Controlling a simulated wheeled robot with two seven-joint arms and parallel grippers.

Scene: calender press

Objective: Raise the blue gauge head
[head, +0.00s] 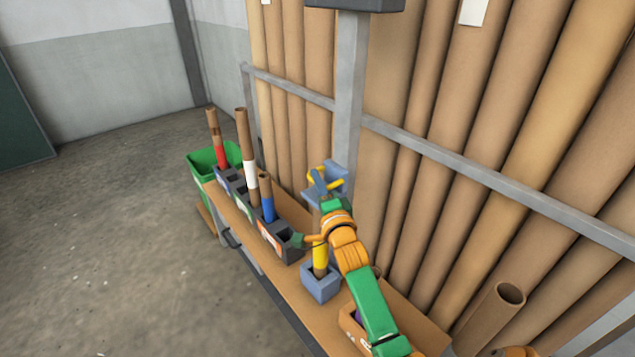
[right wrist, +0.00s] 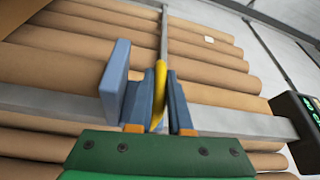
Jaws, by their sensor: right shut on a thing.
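The blue gauge head (head: 338,173) stands above the bench, beside the grey upright post. It carries a yellow handle (head: 312,173). My right gripper (head: 318,181) reaches up to it from the lower right and is shut on the yellow handle. In the right wrist view the yellow handle (right wrist: 160,88) runs between the two blue-grey fingers (right wrist: 158,103), and the blue block of the gauge head (right wrist: 114,82) is just left of them. My right wrist hides part of the gauge head's lower side in the head view. My left gripper is not in view.
Below, a brown and yellow tube (head: 320,256) stands in a blue socket block (head: 320,284) on the wooden bench (head: 290,289). Several banded tubes stand in dark holders to the left, before a green bin (head: 203,160). Large cardboard tubes (head: 430,60) line the rack behind a grey rail.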

